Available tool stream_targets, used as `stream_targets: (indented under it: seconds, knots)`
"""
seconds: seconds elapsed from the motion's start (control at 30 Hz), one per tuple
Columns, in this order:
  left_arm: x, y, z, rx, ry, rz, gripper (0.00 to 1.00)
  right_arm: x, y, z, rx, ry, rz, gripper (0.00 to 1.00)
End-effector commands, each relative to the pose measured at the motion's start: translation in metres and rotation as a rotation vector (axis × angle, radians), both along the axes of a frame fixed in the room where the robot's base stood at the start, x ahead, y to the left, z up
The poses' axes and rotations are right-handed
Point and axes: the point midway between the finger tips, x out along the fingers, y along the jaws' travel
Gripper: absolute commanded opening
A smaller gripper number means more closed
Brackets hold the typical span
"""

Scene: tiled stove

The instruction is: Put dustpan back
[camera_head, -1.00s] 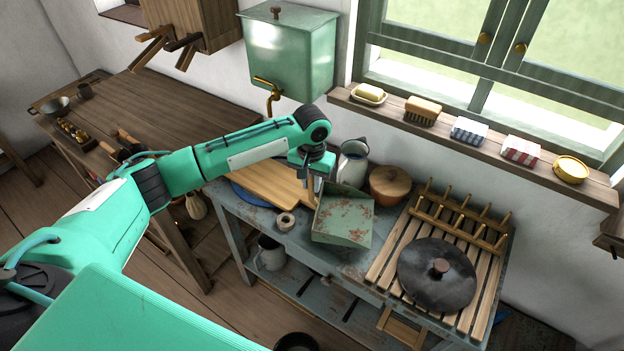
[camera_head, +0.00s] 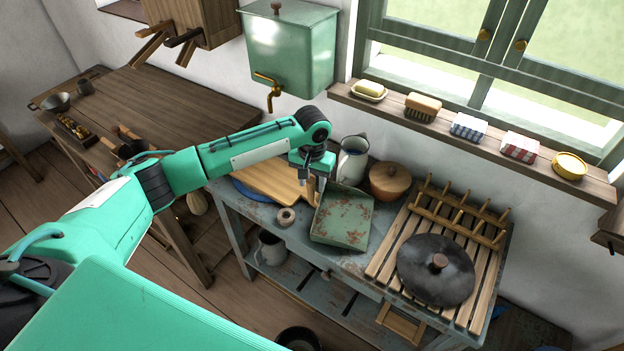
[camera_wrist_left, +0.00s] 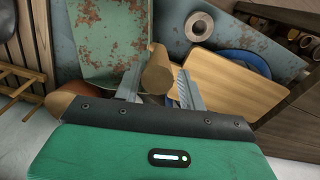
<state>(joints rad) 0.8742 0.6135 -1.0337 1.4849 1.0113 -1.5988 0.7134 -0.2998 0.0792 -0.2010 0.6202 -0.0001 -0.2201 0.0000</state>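The dustpan (camera_head: 342,218) is a green, rust-speckled pan with a wooden handle. It lies on the worn blue-grey table, between the cutting board and the slatted rack. My left gripper (camera_head: 313,190) is over its handle end. In the left wrist view, the rounded wooden handle (camera_wrist_left: 157,68) shows between the two spread fingers of my left gripper (camera_wrist_left: 160,82), with a gap on the finger side at right. The pan (camera_wrist_left: 107,40) extends away at upper left there. Part of the handle is hidden by the gripper. My right gripper is out of view.
A cutting board (camera_head: 268,181), a tape-like roll (camera_head: 286,217), a pitcher (camera_head: 352,160) and a lidded brown pot (camera_head: 389,182) stand close around. A dark lid (camera_head: 436,270) lies on the slatted rack (camera_head: 387,255) at right. A windowsill (camera_head: 450,128) with small items runs behind.

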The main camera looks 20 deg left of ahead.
Motion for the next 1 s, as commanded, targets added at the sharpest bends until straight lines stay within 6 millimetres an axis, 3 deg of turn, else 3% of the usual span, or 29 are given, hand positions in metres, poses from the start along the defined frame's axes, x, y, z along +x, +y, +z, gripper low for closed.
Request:
stream_targets:
  seconds: [0.27, 0.4, 0.8, 1.0]
  knots:
    - [0.000, 0.000, 0.002, 0.000, -0.001, 0.000, 0.41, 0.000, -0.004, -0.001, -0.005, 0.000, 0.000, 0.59]
    - [0.001, 0.001, 0.012, 0.000, -0.005, 0.000, 0.41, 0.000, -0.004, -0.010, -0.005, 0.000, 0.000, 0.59]
    - [0.001, 0.000, 0.099, -0.001, -0.004, 0.000, 0.41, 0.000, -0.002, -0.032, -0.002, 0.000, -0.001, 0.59]
    - [0.001, 0.000, 0.125, -0.001, -0.002, 0.000, 0.41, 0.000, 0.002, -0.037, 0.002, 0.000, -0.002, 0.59]
